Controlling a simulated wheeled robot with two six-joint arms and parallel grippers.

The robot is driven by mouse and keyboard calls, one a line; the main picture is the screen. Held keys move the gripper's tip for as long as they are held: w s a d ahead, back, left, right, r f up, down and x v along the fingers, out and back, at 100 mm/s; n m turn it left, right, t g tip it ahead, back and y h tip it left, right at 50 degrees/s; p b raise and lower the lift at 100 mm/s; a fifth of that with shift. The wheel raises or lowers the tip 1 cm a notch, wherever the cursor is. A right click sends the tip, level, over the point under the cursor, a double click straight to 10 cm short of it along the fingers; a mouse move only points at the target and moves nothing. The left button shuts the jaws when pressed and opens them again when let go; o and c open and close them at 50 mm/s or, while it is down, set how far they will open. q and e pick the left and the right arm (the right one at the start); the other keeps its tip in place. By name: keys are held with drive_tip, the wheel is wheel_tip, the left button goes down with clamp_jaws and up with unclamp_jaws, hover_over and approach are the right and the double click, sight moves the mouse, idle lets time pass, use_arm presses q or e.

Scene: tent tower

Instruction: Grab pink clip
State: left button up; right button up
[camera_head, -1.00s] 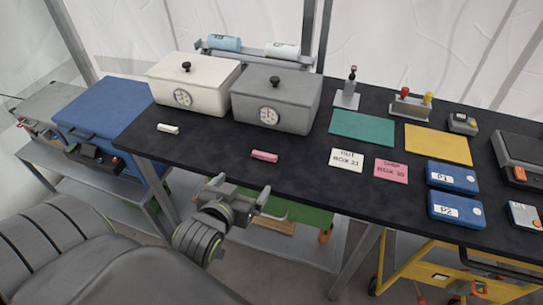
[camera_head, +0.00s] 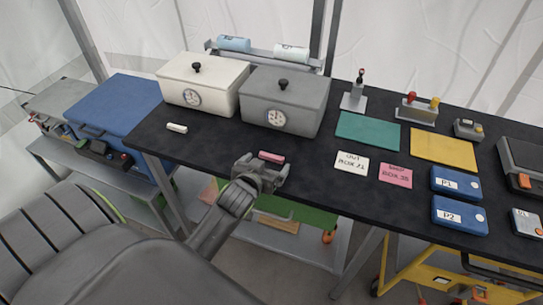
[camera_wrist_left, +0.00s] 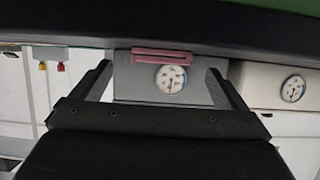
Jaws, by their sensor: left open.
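The pink clip (camera_head: 272,156) lies on the dark table top near its front edge, in front of the grey box. My left gripper (camera_head: 264,168) is open and empty just on the near side of the clip, at the table's front edge. In the left wrist view, which looks upside down, the pink clip (camera_wrist_left: 162,56) shows between and just beyond the open fingers (camera_wrist_left: 158,68). I cannot tell whether the fingers touch it. My right gripper is not in view.
A white clip (camera_head: 177,128) lies to the left. The white box (camera_head: 190,99) and grey box (camera_head: 275,117) with dials stand behind. To the right lie a white card (camera_head: 352,163), a pink card (camera_head: 396,175), and teal (camera_head: 367,132) and yellow (camera_head: 444,149) mats.

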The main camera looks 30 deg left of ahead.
sight(270, 158)
use_arm(q)
drive_tip(key=shift+x, duration=1.65)
drive_tip(key=shift+s+a, duration=0.1)
drive_tip(key=shift+c, duration=0.3)
drive_tip(key=c, duration=1)
